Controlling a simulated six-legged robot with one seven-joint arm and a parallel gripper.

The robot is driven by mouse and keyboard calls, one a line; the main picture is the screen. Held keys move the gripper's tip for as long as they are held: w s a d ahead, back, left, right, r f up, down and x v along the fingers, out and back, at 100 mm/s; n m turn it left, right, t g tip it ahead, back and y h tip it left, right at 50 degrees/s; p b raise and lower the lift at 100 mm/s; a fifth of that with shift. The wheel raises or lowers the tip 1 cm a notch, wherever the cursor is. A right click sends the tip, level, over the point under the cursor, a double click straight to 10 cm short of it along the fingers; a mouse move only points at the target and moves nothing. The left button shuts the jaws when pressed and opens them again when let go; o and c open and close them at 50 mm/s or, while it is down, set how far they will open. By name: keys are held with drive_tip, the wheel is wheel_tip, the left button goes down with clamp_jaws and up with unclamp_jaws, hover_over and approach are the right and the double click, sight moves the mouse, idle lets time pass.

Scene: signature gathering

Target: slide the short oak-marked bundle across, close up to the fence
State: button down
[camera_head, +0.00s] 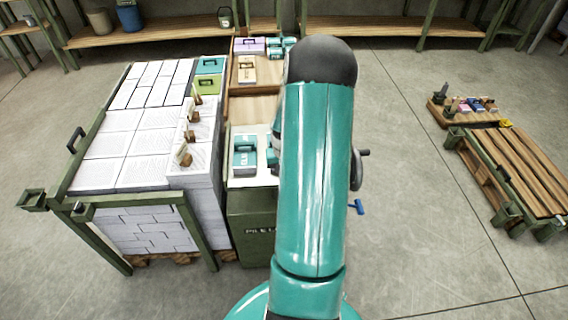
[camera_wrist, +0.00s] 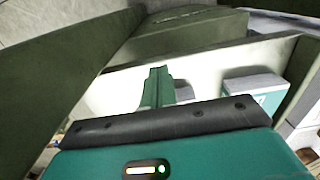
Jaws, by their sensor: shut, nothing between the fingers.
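My gripper (camera_wrist: 157,88) shows in the wrist view, its teal fingers together and empty over a white surface. In the head view my arm hides most of it. A white and teal block (camera_wrist: 252,92) lies right of the fingers, apart from them. In the head view a teal-marked bundle (camera_head: 244,158) lies on the white top left of my arm; its lettering seems to read ELM. A cream bundle (camera_head: 247,72) with a dark mark sits farther back on wood; I cannot read its mark surely. I cannot tell which edge is the fence; a green wall (camera_wrist: 50,85) stands left in the wrist view.
A tall stack of white paper (camera_head: 125,145) in a green frame stands at the left. A green bin (camera_head: 252,228) is below the white top. A slatted wooden bench (camera_head: 515,170) and a small pallet with blocks are at the right. The floor (camera_head: 420,220) between is mostly clear.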

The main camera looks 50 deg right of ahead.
drive_tip(key=shift+w+d+f, duration=0.9)
drive_tip(key=shift+d, duration=0.15)
drive_tip(key=shift+w+d, duration=0.4)
drive_tip(key=shift+d, duration=0.05)
